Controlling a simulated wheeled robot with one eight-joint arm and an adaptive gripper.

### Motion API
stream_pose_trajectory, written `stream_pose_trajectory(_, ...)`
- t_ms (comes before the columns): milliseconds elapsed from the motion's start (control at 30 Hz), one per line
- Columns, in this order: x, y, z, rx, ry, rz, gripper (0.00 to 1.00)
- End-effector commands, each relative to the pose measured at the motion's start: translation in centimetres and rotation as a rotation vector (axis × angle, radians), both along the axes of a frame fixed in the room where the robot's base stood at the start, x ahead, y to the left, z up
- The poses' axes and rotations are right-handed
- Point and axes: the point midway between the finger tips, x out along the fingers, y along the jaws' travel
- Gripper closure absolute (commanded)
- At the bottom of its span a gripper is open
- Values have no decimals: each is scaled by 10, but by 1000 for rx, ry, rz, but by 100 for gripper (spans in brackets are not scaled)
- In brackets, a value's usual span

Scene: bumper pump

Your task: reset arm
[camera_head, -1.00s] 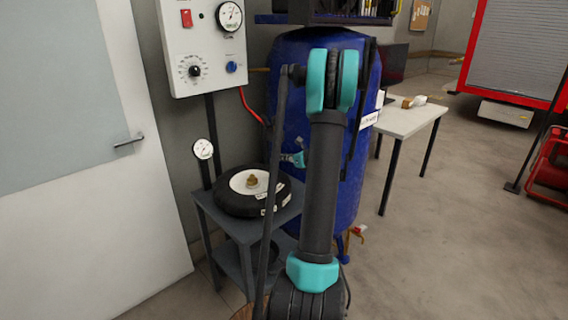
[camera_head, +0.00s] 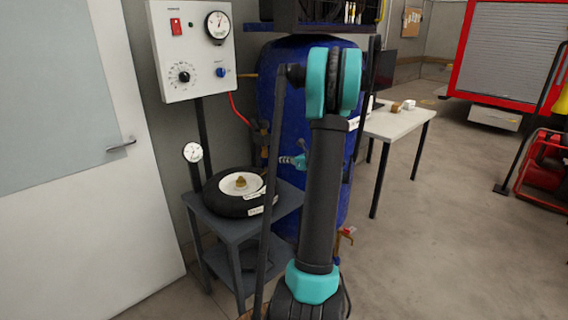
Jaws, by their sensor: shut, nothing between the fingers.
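My arm (camera_head: 322,190) rises through the middle of the picture, with teal joints at its upper bend and lower end and a dark grey link between them. A small teal part (camera_head: 294,161) shows just left of the link, in front of the blue tank. I cannot make out my gripper's fingers; the arm hides what lies behind it. A black tire (camera_head: 224,203) with a white hub and a brass fitting lies flat on a grey stand (camera_head: 238,229) to the left of the arm.
A white wall panel (camera_head: 193,50) with gauge and knobs hangs above the stand. A blue tank (camera_head: 277,100) stands behind my arm. A white door (camera_head: 70,230) is at left. A light table (camera_head: 398,122) and red equipment (camera_head: 545,172) are at right. The floor between them is clear.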

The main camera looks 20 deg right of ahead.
Motion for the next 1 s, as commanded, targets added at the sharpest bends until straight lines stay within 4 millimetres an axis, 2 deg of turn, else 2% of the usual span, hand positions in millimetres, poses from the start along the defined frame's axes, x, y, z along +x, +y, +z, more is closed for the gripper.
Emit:
stream_pose_trajectory(567,-3,1,3,-2,2,3,100)
stream_pose_trajectory(667,-5,7,3,-24,4,17,100)
stream_pose_trajectory(767,-13,30,3,-119,8,76,100)
stream_pose_trajectory(833,-24,56,2,-239,11,151,100)
stream_pose_trajectory(1000,-71,129,-6,-621,2,417,100)
